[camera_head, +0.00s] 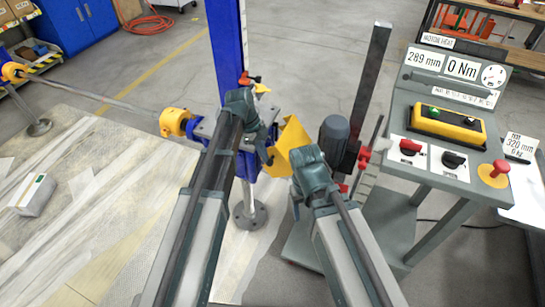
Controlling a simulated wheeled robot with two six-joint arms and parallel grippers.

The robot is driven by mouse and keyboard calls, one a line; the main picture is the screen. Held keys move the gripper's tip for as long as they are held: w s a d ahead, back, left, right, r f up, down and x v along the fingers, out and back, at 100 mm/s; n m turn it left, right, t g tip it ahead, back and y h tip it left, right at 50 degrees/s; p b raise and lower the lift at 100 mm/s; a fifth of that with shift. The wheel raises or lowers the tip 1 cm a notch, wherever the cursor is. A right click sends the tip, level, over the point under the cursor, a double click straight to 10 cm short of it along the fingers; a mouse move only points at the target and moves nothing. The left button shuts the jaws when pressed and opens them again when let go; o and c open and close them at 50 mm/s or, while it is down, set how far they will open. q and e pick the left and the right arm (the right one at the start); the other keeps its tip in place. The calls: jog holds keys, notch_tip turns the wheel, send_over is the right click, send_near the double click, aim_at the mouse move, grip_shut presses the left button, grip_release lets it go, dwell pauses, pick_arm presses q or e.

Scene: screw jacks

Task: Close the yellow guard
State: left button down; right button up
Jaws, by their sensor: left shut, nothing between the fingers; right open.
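The yellow guard (289,140) is an angular yellow plate. It sits tilted just right of the blue jack post (227,50), and its lower part is partly hidden behind my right wrist. My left gripper (268,157) is shut and empty, at the left edge of the guard; I cannot tell if it touches. My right gripper (296,205) is open, below the guard, largely hidden by its own wrist. The inner side of the guard and its hinge cannot be made out.
A grey motor (334,138) and dark upright (372,80) stand right of the guard. A control console (440,155) with displays, knobs and a red lever is at right. A yellow coupling (174,122) and shaft extend left.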

pick_arm(q)
jog(key=w+a+f+b, duration=0.1)
jog(key=a+f+b, duration=0.2)
jog(key=f+b, duration=0.3)
jog(key=shift+a+f, duration=0.15)
jog(key=shift+f, duration=0.45)
pick_arm(e)
notch_tip(320, 180, down, 7)
pick_arm(q)
jog(key=shift+r, duration=0.2)
pick_arm(e)
jog(key=shift+r, duration=0.1)
dwell(0.3)
